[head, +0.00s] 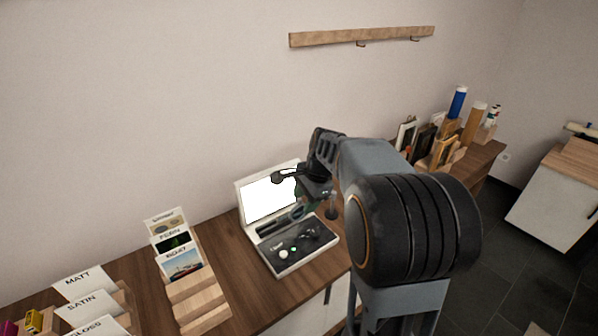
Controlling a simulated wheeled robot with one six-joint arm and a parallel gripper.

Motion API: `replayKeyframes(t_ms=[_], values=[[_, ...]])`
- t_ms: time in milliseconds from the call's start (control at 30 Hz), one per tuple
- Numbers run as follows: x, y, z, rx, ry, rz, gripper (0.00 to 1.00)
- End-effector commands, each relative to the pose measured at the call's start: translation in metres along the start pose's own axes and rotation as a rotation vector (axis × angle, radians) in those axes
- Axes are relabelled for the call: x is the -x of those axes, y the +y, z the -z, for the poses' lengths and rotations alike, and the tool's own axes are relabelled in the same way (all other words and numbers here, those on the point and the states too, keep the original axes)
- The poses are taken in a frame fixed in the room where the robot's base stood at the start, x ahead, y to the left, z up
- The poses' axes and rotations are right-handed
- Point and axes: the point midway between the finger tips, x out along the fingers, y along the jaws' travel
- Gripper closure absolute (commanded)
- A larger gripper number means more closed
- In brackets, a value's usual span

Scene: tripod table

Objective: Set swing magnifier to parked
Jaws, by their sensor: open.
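A small dark rounded piece on a thin arm, which looks like the swing magnifier (279,177), shows in front of the bright panel of an open white case (289,268). Its right end and mount are hidden behind my arm. My gripper (316,190) is just to the right of this piece, above the case, and is open. My wrist and arm cover much of it. I cannot tell whether the gripper touches the piece.
The case stands on a brown wooden counter (245,305), with dark tools lying in its tray. A stepped wooden card rack (196,300) stands to its left. Framed items and tubes (457,103) stand at the right. A wooden rail (335,38) hangs on the wall.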

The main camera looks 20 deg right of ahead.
Motion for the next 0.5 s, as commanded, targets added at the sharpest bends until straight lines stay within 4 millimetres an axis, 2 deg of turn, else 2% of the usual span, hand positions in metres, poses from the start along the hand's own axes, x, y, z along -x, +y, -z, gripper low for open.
replayKeyframes(t_ms=[33,200,367,500], values=[[0.025,-0.017,0.011,-0.127,-0.023,0.0,0.52],[0.048,-0.049,0.045,-0.483,-0.085,0.007,0.52],[0.054,-0.061,0.063,-0.662,-0.121,0.005,0.52],[0.043,-0.065,0.068,-0.715,-0.131,0.004,0.52]])
